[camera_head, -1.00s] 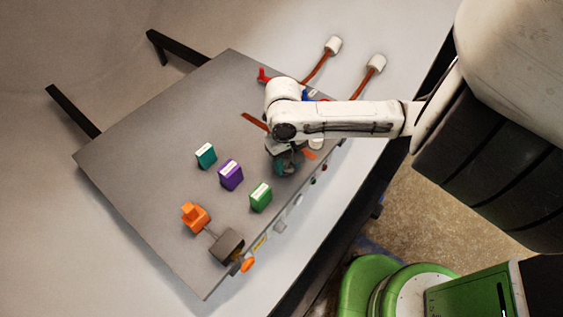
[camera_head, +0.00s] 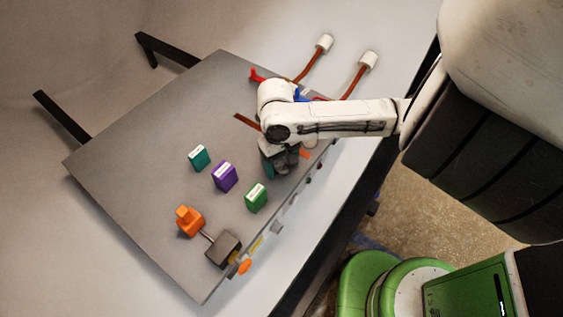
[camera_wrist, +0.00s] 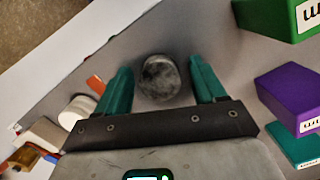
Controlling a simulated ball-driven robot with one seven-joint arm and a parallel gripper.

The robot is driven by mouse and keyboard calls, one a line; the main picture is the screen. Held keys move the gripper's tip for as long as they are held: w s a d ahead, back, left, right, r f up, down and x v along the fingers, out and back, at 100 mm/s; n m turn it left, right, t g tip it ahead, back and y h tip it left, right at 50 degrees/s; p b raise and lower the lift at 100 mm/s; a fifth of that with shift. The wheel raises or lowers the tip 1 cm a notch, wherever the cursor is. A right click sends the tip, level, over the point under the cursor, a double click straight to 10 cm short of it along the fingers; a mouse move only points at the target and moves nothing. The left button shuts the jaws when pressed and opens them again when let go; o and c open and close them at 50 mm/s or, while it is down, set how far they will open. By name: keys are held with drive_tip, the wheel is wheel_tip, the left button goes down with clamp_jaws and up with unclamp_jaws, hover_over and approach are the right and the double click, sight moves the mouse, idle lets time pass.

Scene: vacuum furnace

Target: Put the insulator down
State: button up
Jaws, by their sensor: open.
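A round, mottled grey piece, which looks like the insulator (camera_wrist: 159,78), stands between my gripper's fingers in the wrist view. My gripper (camera_wrist: 161,85) is open, with a teal finger on each side of the piece and a narrow gap at both sides. In the head view my gripper (camera_head: 281,160) is low over the grey panel (camera_head: 150,130), near its right edge. There the arm and fingers partly hide the piece. Whether its underside rests on the panel cannot be told.
A teal block (camera_head: 199,157), a purple block (camera_head: 225,176) and a green block (camera_head: 256,197) stand left of the gripper. Two white-capped cables (camera_head: 367,62) extend past the top.

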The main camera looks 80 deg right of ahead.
wheel_tip(320, 180, up, 12)
drive_tip(key=w+d, duration=0.1)
idle(0.4)
